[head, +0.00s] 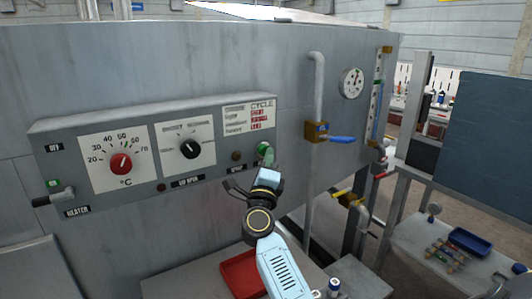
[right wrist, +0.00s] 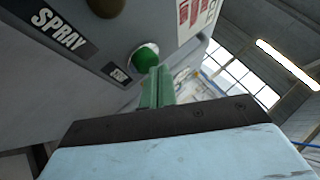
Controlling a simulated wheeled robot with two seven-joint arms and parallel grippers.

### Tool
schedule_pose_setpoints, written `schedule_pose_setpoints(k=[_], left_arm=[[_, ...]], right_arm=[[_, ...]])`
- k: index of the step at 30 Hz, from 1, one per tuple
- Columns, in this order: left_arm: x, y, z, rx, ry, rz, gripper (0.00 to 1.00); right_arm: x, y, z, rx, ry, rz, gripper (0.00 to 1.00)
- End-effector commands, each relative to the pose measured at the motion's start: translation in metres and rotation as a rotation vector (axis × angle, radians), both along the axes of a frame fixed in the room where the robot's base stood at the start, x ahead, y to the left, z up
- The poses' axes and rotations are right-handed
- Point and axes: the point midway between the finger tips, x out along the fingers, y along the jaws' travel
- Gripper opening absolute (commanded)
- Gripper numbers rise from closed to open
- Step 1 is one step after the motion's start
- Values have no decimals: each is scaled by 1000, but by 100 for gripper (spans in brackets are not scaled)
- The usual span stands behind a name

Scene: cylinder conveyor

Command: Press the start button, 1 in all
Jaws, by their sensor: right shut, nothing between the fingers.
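The green start button (head: 263,148) is a round knob at the right end of the grey control panel, below the cycle card. It also shows in the right wrist view (right wrist: 145,57), beside a small dark label. My right gripper (head: 268,159) is just below and in front of the button. In the right wrist view its green fingers (right wrist: 157,80) are together, with nothing between them. Their tips are very close to the button's lower right side; I cannot tell whether they touch it. My left gripper is not in view.
The panel also holds a red temperature dial (head: 121,163), a black dial (head: 190,149) and a brown spray knob (head: 236,156). A pipe with a blue-handled valve (head: 340,139) stands to the right. A red tray (head: 240,274) lies below.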

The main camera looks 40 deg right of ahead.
Motion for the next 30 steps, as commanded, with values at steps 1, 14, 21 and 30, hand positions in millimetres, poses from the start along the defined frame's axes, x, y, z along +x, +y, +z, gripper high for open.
schedule_pose_setpoints(k=[1,14,21,30], left_arm=[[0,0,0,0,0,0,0],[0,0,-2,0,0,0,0],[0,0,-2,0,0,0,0],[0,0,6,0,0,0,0]], right_arm=[[1,0,0,0,0,0,0],[6,-1,-1,1,1,0,0],[6,-1,0,0,1,1,0],[-4,1,1,1,2,1,0]])
